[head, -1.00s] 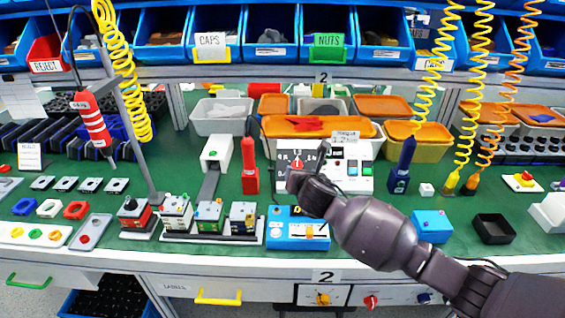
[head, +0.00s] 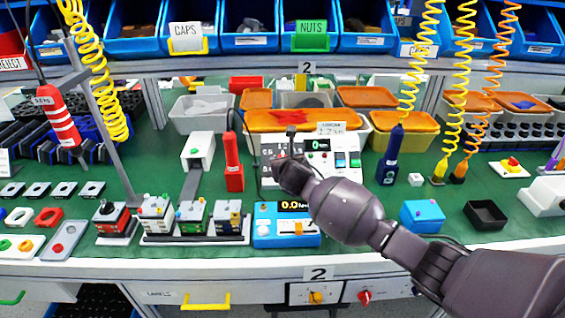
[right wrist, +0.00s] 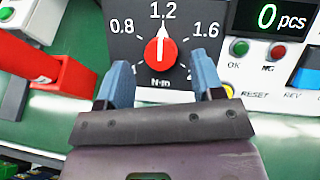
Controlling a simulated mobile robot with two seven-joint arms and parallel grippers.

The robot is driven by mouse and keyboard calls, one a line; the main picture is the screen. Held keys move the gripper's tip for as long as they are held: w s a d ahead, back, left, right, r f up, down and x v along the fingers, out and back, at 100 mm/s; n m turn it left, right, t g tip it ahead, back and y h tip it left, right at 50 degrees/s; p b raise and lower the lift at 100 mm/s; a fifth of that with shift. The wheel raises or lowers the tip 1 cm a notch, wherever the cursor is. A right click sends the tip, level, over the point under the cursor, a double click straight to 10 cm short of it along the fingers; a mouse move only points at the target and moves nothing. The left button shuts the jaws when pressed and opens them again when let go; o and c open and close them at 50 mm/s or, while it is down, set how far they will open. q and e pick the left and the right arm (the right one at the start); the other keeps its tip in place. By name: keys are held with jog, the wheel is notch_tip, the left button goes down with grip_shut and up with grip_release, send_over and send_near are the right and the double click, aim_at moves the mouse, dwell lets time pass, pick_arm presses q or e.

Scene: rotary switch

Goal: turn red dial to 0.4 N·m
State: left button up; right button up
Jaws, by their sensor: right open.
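The red dial (right wrist: 160,52) sits on a dark panel marked N·m in the right wrist view. Its white pointer points straight up, at 1.2. The scale also shows 0.8 at left and 1.6 at right; its lower marks are partly covered by my fingers. My right gripper (right wrist: 160,64) is open, with one blue-grey finger on each side of the dial and a gap to it on both sides. In the head view my right gripper (head: 284,168) is in front of the panel's left part and hides the dial. My left gripper is not in view.
A white control box (head: 345,160) with a display and green and red buttons stands right of the dial. A red tool (head: 233,165) stands left. A blue box (head: 265,226) with an orange display sits in front. A blue screwdriver (head: 391,155) stands to the right.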

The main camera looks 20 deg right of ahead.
jog(key=shift+x, duration=0.85)
jog(key=shift+w, duration=0.15)
